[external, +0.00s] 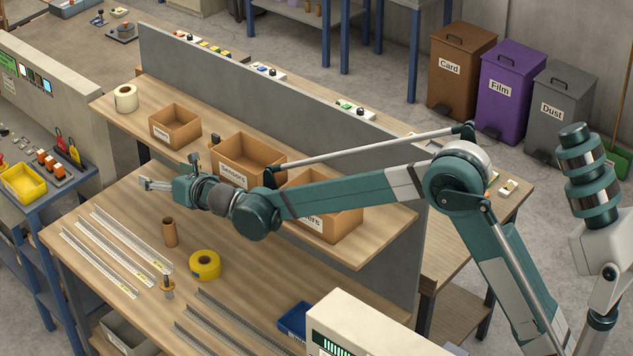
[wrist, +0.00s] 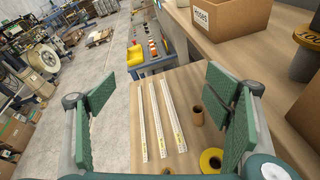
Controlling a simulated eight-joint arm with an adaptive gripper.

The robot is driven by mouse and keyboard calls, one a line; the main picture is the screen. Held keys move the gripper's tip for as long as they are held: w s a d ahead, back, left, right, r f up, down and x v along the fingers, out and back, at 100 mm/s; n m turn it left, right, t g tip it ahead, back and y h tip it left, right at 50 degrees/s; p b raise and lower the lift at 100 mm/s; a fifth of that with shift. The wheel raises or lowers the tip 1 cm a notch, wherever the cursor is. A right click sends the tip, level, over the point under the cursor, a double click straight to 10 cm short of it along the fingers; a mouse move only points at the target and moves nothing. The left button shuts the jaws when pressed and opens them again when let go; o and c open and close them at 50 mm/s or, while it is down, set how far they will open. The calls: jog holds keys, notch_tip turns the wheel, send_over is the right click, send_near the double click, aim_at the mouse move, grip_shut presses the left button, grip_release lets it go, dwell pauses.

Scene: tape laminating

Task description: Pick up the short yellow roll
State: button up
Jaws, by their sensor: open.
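The short yellow roll (external: 205,265) lies flat on the wooden bench, right of the brown tube, with a dark centre. In the wrist view the yellow roll (wrist: 211,160) shows near the bottom edge, partly cut off by my arm. My gripper (external: 147,184) is open and empty, raised above the bench and to the upper left of the roll, well apart from it. In the wrist view its green finger pads (wrist: 165,95) stand wide apart with nothing between them.
A brown tube (external: 169,232) stands upright beside the roll. Long metal strips (external: 115,240) lie to the left, and a small yellow-topped post (external: 167,287) stands in front. Cardboard boxes (external: 175,127) line the raised shelf behind. A blue bin (external: 295,317) is at the right.

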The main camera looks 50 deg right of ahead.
jog(key=s+d+f+g+h+b, duration=0.1)
jog(key=s+f, duration=0.1)
jog(key=f, duration=0.7)
jog(key=s+d+f+h+b, duration=0.1)
jog(key=s+f, duration=0.1)
jog(key=f, duration=0.7)
jog(key=g+h+b, duration=0.2)
send_near(206, 262)
jog(key=x, duration=0.3)
jog(key=shift+d+f, duration=0.2)
jog(key=shift+f, duration=0.1)
jog(key=shift+w, duration=0.15)
jog(key=shift+x, duration=1.25)
jog(key=shift+w, duration=0.1)
jog(key=shift+x, duration=2.5)
jog(key=shift+w+a+r, duration=0.1)
jog(key=shift+c, duration=0.7)
